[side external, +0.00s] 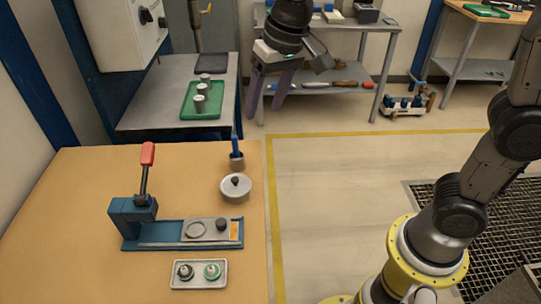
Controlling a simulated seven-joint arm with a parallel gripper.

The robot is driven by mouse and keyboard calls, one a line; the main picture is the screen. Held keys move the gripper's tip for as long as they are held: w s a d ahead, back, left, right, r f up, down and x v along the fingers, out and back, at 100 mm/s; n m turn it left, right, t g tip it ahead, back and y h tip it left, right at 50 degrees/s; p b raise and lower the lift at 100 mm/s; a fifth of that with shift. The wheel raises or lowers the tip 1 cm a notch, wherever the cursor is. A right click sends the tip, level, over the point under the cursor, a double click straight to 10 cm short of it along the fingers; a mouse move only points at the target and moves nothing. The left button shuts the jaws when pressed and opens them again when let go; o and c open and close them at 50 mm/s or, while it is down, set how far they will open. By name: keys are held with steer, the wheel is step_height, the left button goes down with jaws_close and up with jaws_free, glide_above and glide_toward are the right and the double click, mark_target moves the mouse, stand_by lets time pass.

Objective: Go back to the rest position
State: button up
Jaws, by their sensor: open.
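My gripper (272,88) is at the top centre of the side external view. Its two purple-grey fingers point down and stand apart, with nothing between them. It hangs in the air to the right of the grey side table, well above and beyond the wooden bench (70,240). Its fingers overlap the far shelf in the picture. My dark wrist is above it, and the link joining it to the rest of my arm is out of the frame.
On the bench are a blue clamp fixture (135,215) with a red-handled lever (147,155), a round lidded pot (236,188), a blue-handled tool (237,152) and a small tray (200,283). A green tray (203,112) with metal cylinders lies behind. Open floor (350,190) is right of the bench.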

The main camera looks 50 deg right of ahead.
steer(key=s+d+r+t, duration=0.1)
steer(key=s+d+r, duration=0.2)
steer(key=s+d, duration=0.3)
steer(key=s+d+f+n+t, duration=0.1)
steer(key=s+d+f, duration=0.1)
steer(key=s, duration=0.5)
steer(key=s+d+f+n, duration=0.1)
steer(key=s+d+f, duration=0.2)
steer(key=s, duration=0.3)
steer(key=shift+s+f+t+h, duration=0.35)
steer(key=shift+f+t+h, duration=0.05)
steer(key=shift+f, duration=0.4)
